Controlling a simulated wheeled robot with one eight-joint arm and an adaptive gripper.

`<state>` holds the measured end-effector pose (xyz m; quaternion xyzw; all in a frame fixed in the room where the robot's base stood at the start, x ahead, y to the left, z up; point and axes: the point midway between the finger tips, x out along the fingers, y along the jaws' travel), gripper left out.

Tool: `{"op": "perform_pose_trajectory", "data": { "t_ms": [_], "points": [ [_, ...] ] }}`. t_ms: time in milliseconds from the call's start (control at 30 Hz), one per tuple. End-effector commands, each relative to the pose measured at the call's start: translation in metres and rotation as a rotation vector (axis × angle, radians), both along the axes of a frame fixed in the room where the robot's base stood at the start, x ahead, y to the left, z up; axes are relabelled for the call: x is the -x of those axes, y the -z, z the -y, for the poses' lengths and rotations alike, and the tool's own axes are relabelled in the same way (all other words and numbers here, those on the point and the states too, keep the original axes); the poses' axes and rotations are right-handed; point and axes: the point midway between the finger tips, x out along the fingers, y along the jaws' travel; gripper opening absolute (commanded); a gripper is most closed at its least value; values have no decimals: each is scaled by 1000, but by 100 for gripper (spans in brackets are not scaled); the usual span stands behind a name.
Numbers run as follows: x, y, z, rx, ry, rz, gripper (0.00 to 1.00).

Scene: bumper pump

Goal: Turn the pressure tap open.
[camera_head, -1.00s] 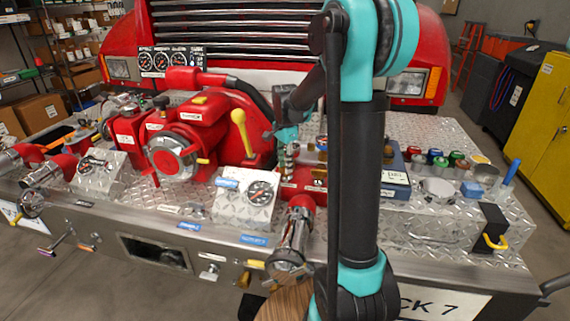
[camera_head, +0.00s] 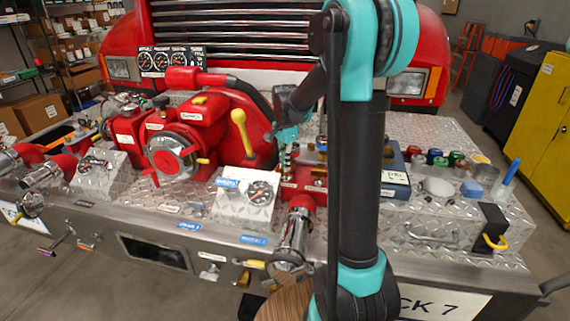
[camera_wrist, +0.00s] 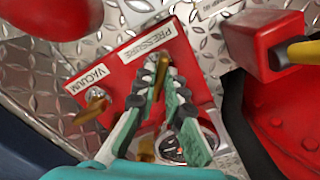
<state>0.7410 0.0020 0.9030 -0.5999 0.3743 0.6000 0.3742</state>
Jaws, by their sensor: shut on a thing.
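The pressure tap (camera_wrist: 160,72) shows in the wrist view as a small brass lever below the white PRESSURE label on a red block (camera_wrist: 122,64). My gripper (camera_wrist: 163,88) is shut on this lever, with dark ridged fingertips on either side of it. The fingers hide the tap's base and part of the block. Another brass piece (camera_wrist: 145,149) shows lower between the fingers. A second brass tap (camera_wrist: 92,106) sits by the VACUUM label at left. In the head view my gripper (camera_head: 287,142) is over the red block (camera_head: 306,184); the lever cannot be made out there.
A round gauge (camera_wrist: 174,147) lies partly behind the fingers. A red part with a yellow lever (camera_wrist: 303,50) stands close at right in the wrist view. In the head view, the red pump (camera_head: 190,150) stands left of the gripper, and several coloured caps (camera_head: 436,157) at right.

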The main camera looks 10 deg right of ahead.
Motion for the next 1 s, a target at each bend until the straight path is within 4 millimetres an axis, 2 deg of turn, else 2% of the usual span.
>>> {"op": "perform_pose_trajectory", "data": {
  "t_ms": [700, 1000],
  "points": [
    [3, 0, 2, 0, -544, 0, 0],
    [3, 0, 3, 0, -691, 0, 0]
  ]
}}
